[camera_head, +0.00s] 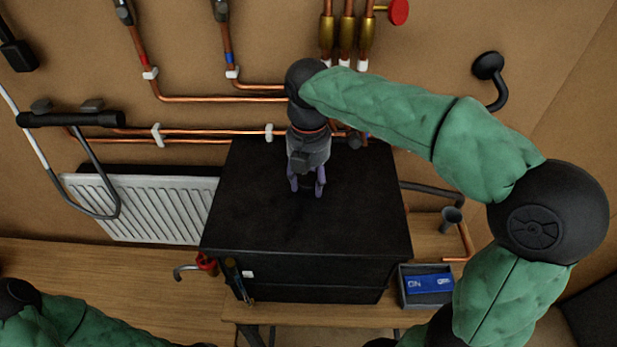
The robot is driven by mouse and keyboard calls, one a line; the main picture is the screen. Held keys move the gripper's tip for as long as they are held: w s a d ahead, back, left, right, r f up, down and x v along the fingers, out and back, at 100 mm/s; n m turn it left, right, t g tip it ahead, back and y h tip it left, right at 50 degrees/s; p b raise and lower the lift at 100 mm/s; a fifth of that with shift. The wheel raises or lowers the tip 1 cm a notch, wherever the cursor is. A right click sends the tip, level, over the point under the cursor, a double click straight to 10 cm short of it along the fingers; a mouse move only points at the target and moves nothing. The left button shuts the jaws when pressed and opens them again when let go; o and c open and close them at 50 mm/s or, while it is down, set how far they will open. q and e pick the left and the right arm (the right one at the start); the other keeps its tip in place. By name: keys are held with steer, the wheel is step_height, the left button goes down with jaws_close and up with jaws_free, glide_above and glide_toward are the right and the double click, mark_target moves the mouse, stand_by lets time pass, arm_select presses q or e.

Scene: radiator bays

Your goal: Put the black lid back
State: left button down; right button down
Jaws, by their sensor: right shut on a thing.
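The black lid (265,215) is a flat black panel on top of a dark box (310,272) in the middle of the head view. It looks level, but I cannot tell whether it is fully seated on the box. My right gripper (307,190) points down over the middle of the lid, its purplish fingers shut on a small dark part there, probably a knob of the lid. The fingers hide most of that part. My left arm shows at the lower left; its gripper is not in view.
A white radiator (145,208) stands left of the box, with copper pipes (200,133) on the wall behind. A grey tray (427,285) with a blue item is right of the box. A red-handled fitting (206,263) is at its left. The wooden bench (120,285) at left is mostly clear.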

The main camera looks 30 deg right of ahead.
mark_target(309, 179)
steer(key=shift+f, duration=0.2)
steer(key=c, duration=0.5)
jaws_free()
steer(key=shift+c, duration=0.2)
step_height(309, 179, up, 12)
